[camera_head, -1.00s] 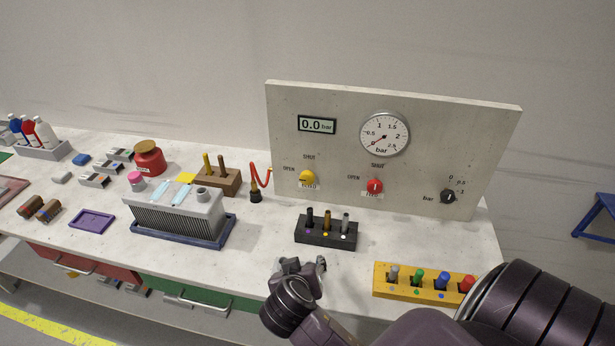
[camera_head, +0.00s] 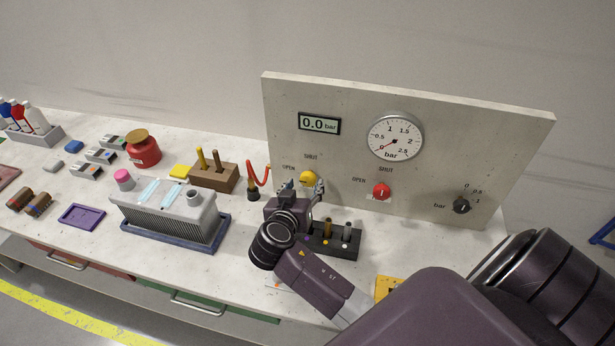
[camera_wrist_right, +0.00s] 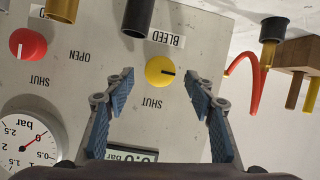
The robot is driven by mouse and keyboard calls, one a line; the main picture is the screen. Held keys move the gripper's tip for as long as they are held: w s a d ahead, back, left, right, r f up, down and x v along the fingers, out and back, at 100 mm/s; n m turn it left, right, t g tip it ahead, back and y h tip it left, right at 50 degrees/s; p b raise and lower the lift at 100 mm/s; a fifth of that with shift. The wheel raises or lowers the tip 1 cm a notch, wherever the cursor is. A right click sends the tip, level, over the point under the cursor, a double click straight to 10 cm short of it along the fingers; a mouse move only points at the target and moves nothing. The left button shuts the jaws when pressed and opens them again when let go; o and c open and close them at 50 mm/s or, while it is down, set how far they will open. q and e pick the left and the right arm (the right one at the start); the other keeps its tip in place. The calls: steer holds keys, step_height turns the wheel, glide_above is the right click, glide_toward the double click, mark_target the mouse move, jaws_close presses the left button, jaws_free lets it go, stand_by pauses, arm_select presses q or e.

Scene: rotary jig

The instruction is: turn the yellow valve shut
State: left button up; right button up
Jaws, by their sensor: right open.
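The yellow valve (camera_head: 308,178) is a round knob low on the left of the upright panel (camera_head: 450,115). In the right wrist view, which shows the panel upside down, the yellow valve (camera_wrist_right: 160,71) has a dark mark pointing right, away from its SHUT label below it and towards the side marked OPEN in the head view. A BLEED label sits by it. My right gripper (camera_head: 304,187) is open in front of the valve. In the wrist view its fingers (camera_wrist_right: 162,77) stand on either side of the knob, apart from it. My left gripper is out of view.
A red valve (camera_head: 381,190) and a black bar knob (camera_head: 461,205) sit further right. The gauge (camera_head: 395,138) and display (camera_head: 319,122) are above. A black holder with pegs (camera_head: 348,247) stands under the gripper. A red hose (camera_head: 262,176) is close left.

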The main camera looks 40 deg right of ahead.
mark_target(308, 182)
steer(key=x, duration=0.3)
steer(key=shift+w+d+f+p, duration=0.1)
steer(key=shift+d+p, duration=0.1)
steer(key=shift+p, duration=0.1)
steer(key=shift+w+d+f, duration=0.1)
steer(key=shift+w+d, duration=0.05)
steer(key=c, duration=1.2)
steer(key=shift+o, duration=0.2)
steer(key=shift+f, duration=0.1)
steer(key=shift+f+b, duration=0.1)
steer(key=shift+b, duration=0.65)
steer(key=m+t+b, duration=0.1)
steer(key=b, duration=0.2)
steer(key=m+y+b, duration=0.1)
steer(key=m+b, duration=0.1)
steer(key=b, duration=0.1)
steer(key=shift+f+t, duration=0.15)
steer(key=shift+t, duration=0.25)
arm_select(q)
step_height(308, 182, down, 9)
steer(key=b, duration=0.2)
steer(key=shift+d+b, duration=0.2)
steer(key=shift+b, duration=0.1)
arm_select(e)
steer(key=shift+r+m+t+y, duration=0.3)
steer(key=shift+m+t+y, duration=0.1)
steer(key=shift+m, duration=0.5)
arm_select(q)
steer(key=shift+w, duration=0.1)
